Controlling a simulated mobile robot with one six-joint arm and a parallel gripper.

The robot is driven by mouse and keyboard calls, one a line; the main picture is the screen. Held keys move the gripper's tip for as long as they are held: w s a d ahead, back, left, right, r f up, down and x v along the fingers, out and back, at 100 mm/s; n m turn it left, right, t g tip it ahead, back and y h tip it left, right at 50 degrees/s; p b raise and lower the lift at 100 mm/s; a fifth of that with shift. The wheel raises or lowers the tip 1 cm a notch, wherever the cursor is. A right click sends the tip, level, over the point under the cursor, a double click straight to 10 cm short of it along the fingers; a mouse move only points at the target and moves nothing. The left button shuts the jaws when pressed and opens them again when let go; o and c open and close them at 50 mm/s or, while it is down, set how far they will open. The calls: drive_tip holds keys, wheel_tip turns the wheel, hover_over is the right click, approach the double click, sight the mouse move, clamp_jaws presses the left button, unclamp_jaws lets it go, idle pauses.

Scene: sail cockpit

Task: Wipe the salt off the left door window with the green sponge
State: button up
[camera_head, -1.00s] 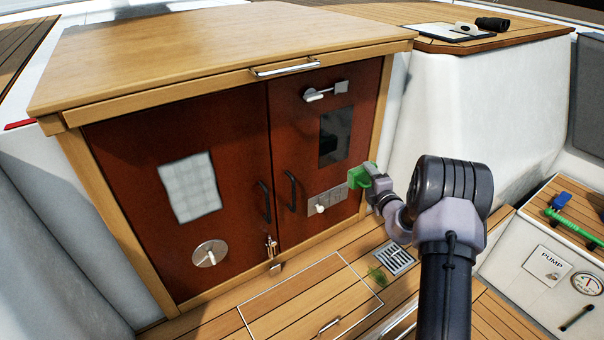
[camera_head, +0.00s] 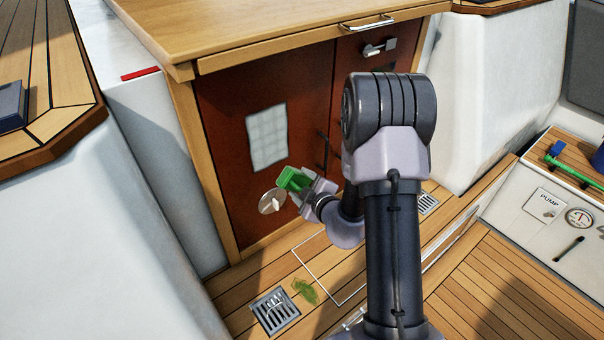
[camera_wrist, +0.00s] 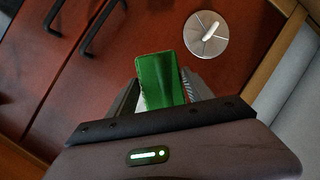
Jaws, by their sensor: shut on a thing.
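The left door window (camera_head: 267,136) is a whitish, salt-hazed pane in the red-brown left door (camera_head: 228,120). My gripper (camera_head: 308,187) is shut on the green sponge (camera_head: 293,179). The sponge is in front of the left door, below and slightly right of the window, near the round vent disc (camera_head: 272,201). In the wrist view the sponge (camera_wrist: 161,80) sticks out between my fingers, with the disc (camera_wrist: 206,39) to its upper right. The window is not in the wrist view. I cannot tell whether the sponge touches the door.
Dark door handles (camera_wrist: 102,28) stand out from the doors. A latch (camera_head: 379,47) is on the right door, whose window my arm hides. Floor grates (camera_head: 275,310) and a green leaf-like piece (camera_head: 305,291) lie on the teak floor. A white bench wall (camera_head: 90,220) stands at left.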

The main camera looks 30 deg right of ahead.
drive_tip(key=w, duration=0.5)
drive_tip(key=shift+w+a, duration=0.35)
drive_tip(key=shift+w, duration=0.05)
drive_tip(key=shift+w+a+p, duration=0.2)
drive_tip(key=shift+w+p, duration=0.3)
drive_tip(key=shift+w, duration=0.55)
